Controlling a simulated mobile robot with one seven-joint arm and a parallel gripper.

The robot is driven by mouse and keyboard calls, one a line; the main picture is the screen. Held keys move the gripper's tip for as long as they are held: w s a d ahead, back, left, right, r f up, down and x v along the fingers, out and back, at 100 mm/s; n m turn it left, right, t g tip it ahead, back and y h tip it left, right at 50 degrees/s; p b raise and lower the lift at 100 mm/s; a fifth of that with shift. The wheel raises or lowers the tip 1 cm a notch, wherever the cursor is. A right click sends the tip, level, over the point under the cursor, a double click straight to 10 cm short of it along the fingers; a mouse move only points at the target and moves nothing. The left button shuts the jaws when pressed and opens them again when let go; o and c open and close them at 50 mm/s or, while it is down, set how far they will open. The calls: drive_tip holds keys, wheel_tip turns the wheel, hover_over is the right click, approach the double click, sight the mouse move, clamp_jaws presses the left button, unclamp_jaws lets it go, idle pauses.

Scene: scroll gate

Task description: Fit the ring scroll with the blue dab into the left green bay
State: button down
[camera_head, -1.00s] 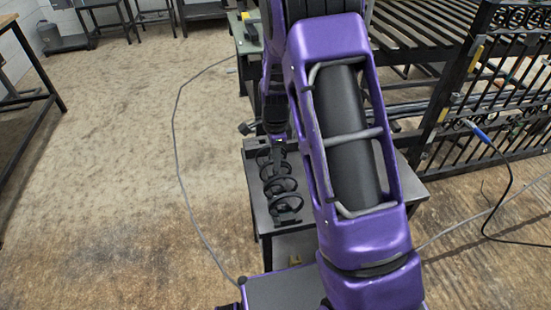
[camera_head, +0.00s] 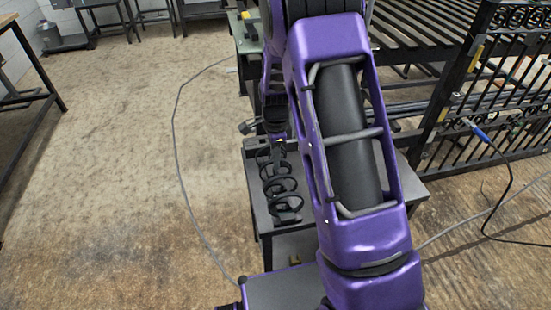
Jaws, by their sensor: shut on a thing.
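Several dark ring scrolls (camera_head: 281,187) lie in a row on the small dark table left of my arm. No blue dab can be made out on any of them. My gripper (camera_head: 277,146) points down at the far end of this row. It is shut on a dark ring scroll (camera_head: 265,157), partly hidden by the gripper; which scroll it is cannot be told. A black iron gate (camera_head: 487,115) with scrollwork along its top stands at the right. No green bay can be made out on it.
The small table (camera_head: 257,203) is partly covered by my purple arm. A slatted bench (camera_head: 425,35) stands behind. A grey cable (camera_head: 174,130) lies on the open floor at left. A blue-ended cable (camera_head: 480,133) hangs by the gate.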

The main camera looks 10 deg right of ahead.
drive_tip(key=shift+r, duration=0.15)
idle(0.5)
drive_tip(key=shift+r+p, duration=1.25)
drive_tip(key=shift+r, duration=0.15)
wheel_tip(320, 180, up, 9)
drive_tip(key=p, duration=0.6)
drive_tip(key=shift+p, duration=0.3)
